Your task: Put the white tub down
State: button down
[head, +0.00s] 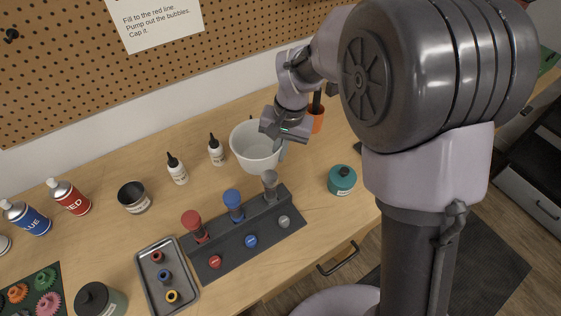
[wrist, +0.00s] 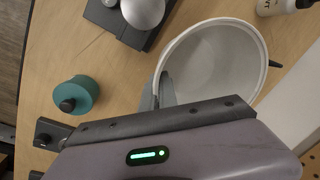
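The white tub (head: 252,148) is upright over the back of the wooden bench, just behind the dark stand. In the wrist view the tub (wrist: 235,62) shows its open mouth and looks empty inside. My gripper (head: 281,143) is at the tub's right rim in the head view. In the wrist view its fingers (wrist: 157,95) straddle the tub's wall, one inside and one outside, and look shut on it. The tub's base is hidden, so I cannot tell whether it touches the bench.
The dark stand (head: 252,232) with red, blue and grey parts is close in front. Two dropper bottles (head: 177,170) stand left. A teal jar (head: 342,180) is to the right, and an orange cup (head: 316,121) stands behind my gripper. Bare bench (head: 312,168) shows between tub and teal jar.

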notch_tip(320, 180, down, 7)
jog(key=shift+f+b, duration=0.15)
jog(key=shift+b, duration=0.95)
jog(key=shift+f, duration=0.2)
jog(key=c, duration=1.6)
grip_release()
jog(key=shift+c, duration=0.2)
jog(key=shift+r, duration=0.1)
